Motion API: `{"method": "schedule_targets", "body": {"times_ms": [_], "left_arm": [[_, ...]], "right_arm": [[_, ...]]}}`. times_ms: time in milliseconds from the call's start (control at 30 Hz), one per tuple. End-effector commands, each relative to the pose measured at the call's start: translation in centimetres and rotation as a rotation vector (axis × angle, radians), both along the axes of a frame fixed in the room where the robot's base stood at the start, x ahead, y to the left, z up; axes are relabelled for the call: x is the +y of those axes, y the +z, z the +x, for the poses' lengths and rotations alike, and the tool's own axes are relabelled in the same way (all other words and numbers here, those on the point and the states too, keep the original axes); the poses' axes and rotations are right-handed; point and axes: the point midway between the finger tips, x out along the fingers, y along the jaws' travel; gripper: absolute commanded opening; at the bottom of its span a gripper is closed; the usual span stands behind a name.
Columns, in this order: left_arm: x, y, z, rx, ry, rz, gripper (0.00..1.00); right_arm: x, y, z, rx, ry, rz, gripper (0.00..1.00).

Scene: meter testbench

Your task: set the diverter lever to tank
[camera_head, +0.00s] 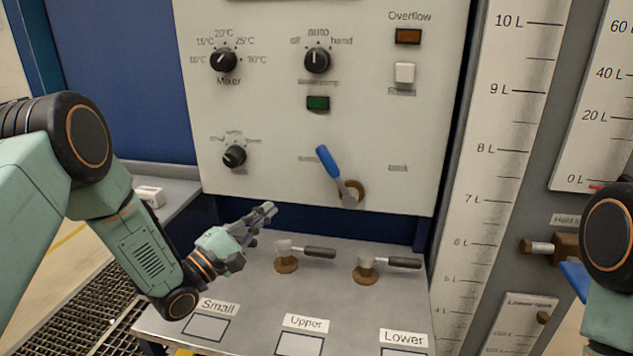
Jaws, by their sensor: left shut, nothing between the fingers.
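The diverter lever (328,163) has a blue handle on a brown pivot, low on the white control panel (270,120). Its handle tilts up and to the left, toward a blurred label (309,159); the tank label (398,168) is on its right. My left gripper (268,211) is shut and empty, below and to the left of the lever and apart from it, above the bench. Part of my right arm shows at the right edge; its gripper is out of view.
Two valves with dark handles, one at the left (287,257) and one at the right (367,266), stand on the grey bench (240,290) under the panel. Knobs, such as the mixer knob (223,61), sit above. A litre scale (495,150) stands to the right.

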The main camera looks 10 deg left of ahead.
Motion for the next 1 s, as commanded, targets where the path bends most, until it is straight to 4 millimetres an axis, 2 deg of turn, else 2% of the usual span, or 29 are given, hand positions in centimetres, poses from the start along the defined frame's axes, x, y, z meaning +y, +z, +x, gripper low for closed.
{"method": "schedule_targets", "body": {"times_ms": [233,367,900,1000], "left_arm": [[0.0,0.1,-0.1,-0.001,0.0,-0.001,0.0],[-0.4,0.3,0.5,-0.001,0.0,0.002,0.0],[-5.2,3.0,8.7,-0.004,-0.002,0.001,0.0],[-6.6,3.8,8.9,-0.001,-0.004,0.001,0.0]], "right_arm": [[0.0,0.1,0.0,0.001,0.0,0.0,0.4],[0.0,0.1,0.0,0.001,0.0,0.0,0.4],[0.0,0.3,0.0,0.001,0.0,0.0,0.4],[0.0,0.7,0.0,0.001,0.0,0.0,0.4]]}}
